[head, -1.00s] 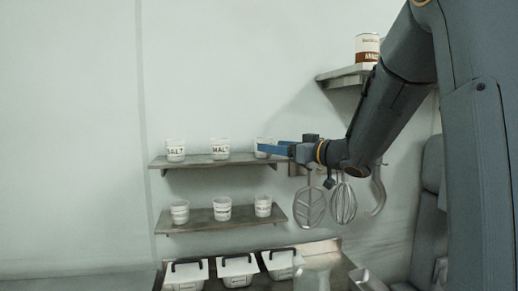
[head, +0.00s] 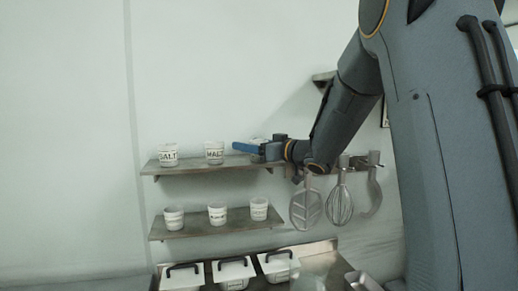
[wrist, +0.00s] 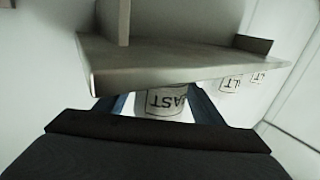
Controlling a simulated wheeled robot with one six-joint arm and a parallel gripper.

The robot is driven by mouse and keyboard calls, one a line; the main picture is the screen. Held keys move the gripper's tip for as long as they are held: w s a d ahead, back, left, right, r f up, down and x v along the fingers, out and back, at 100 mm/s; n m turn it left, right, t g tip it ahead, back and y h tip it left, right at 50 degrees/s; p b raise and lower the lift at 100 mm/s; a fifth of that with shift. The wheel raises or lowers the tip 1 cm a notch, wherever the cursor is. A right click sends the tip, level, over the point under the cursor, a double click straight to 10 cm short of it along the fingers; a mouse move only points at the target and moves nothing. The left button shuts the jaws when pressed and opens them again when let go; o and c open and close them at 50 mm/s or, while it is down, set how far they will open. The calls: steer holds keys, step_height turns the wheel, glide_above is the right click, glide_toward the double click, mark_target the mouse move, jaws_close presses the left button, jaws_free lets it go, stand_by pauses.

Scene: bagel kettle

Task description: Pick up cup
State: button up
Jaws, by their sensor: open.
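A white cup with a dark-lettered label ending in "AST" (wrist: 166,104) stands on the upper shelf (head: 205,166), at its right end. The wrist view shows it upside down, between my two blue fingers. In the head view my gripper (head: 245,148) is at that end of the shelf and hides most of this cup. My gripper (wrist: 158,95) is open, with one finger on each side of the cup in the wrist view. I cannot tell whether the fingers touch it. Two more labelled cups, SALT (head: 168,156) and MALT (head: 214,153), stand to the left.
A lower shelf (head: 190,230) holds three more cups. Lidded bins (head: 233,274) stand below it. A flat beater (head: 306,208), a whisk (head: 340,203) and a hook (head: 372,195) hang right of the shelves, below my arm. The wall above the shelves is clear.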

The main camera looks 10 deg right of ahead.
steer(key=shift+w+a, duration=0.15)
steer(key=shift+w, duration=0.05)
steer(key=c, duration=1.1)
steer(key=shift+s+r+b, duration=0.25)
steer(key=shift+r+b, duration=0.15)
steer(key=shift+b, duration=0.25)
step_height(320, 180, up, 6)
steer(key=b, duration=0.2)
steer(key=s+b, duration=0.3)
steer(key=s, duration=1.6)
steer(key=shift+s+b, duration=0.3)
steer(key=shift+b, duration=0.1)
